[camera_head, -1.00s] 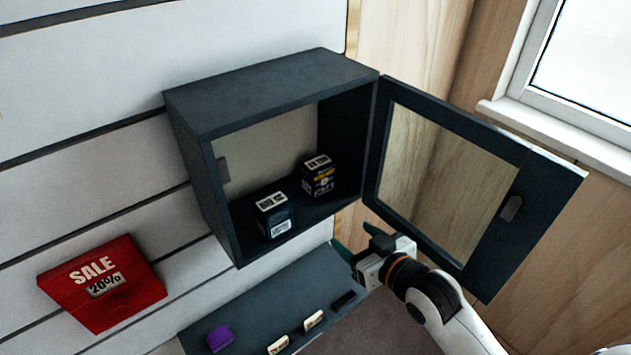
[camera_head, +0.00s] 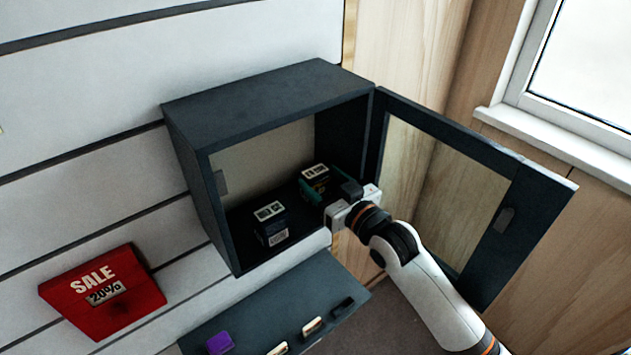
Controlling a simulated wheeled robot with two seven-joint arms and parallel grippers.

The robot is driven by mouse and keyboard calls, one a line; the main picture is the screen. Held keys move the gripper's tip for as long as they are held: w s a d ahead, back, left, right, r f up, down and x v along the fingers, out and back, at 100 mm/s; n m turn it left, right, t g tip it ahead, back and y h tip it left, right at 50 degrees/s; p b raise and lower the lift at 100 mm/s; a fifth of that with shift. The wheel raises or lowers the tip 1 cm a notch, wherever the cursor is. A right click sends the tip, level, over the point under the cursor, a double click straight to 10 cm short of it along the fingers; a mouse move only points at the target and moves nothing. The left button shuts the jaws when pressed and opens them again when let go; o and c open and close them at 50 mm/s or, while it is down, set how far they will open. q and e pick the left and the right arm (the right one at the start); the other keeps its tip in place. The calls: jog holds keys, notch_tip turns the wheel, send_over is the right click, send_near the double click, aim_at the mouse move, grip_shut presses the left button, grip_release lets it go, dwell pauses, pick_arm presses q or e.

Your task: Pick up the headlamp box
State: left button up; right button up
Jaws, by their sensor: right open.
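Two small dark boxes with white labels on top stand in the open wall cabinet (camera_head: 266,91). One box (camera_head: 270,224) is at the front left of the cabinet floor. The other box (camera_head: 315,172) is farther right. I cannot read which one is the headlamp box. My right gripper (camera_head: 313,191) reaches into the cabinet from the right. Its green-tipped fingers are open, one on each side of the right box. The gripper hides the lower part of that box, and I cannot tell whether the fingers touch it. My left gripper is not in view.
The cabinet's glazed door (camera_head: 492,222) stands open to the right, close beside my right arm. A dark shelf (camera_head: 265,305) below holds a purple item (camera_head: 219,342) and several small items. A red SALE sign (camera_head: 103,292) is on the slatted wall at left.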

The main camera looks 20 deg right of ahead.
aim_at(322, 180)
jog(key=x, duration=0.3)
jog(key=c, duration=0.8)
